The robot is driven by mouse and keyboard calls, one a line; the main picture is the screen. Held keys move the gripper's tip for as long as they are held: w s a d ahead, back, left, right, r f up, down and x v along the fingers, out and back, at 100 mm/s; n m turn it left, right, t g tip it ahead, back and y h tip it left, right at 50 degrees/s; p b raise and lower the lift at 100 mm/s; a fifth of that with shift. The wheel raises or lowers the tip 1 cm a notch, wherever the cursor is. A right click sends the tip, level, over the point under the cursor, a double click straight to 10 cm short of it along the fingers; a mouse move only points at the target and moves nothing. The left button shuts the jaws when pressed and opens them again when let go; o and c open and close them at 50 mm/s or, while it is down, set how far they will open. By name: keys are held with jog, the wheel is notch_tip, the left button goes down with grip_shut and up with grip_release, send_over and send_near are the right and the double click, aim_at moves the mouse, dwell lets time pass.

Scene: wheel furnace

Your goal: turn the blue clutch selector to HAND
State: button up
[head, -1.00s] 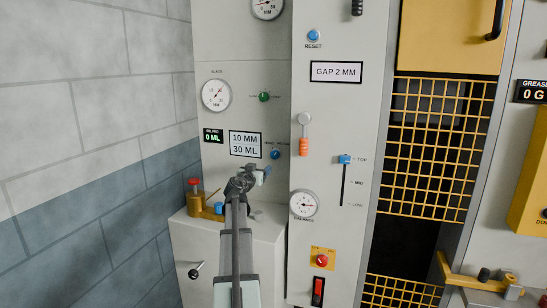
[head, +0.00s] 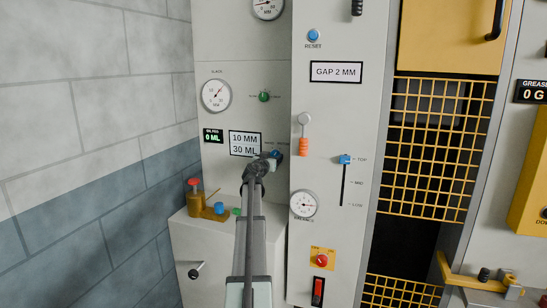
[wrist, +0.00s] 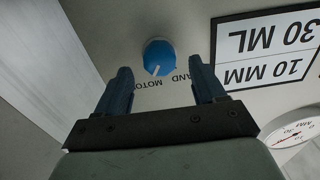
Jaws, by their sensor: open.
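The blue clutch selector (wrist: 159,57) is a round knob with a white pointer line, set on the grey panel. In the wrist view its pointer aims down at the upside-down lettering, nearer the MOTOR word than HAND. The HAND word is partly hidden by a finger. My gripper (wrist: 161,75) is open, with one dark blue finger on each side of the knob's line; the knob appears beyond the fingertips, apart from them. In the head view my gripper (head: 270,158) is in front of the selector (head: 277,153), partly covering it.
The 10 MM 30 ML sign (head: 244,143) is just left of my gripper. A green knob (head: 264,97) sits above. A ledge below holds a brass fitting with a red top (head: 194,197). The slider panel (head: 335,120) stands to the right.

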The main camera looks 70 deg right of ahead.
aim_at(275, 154)
jog(key=shift+d, duration=1.4)
jog(key=c, duration=1)
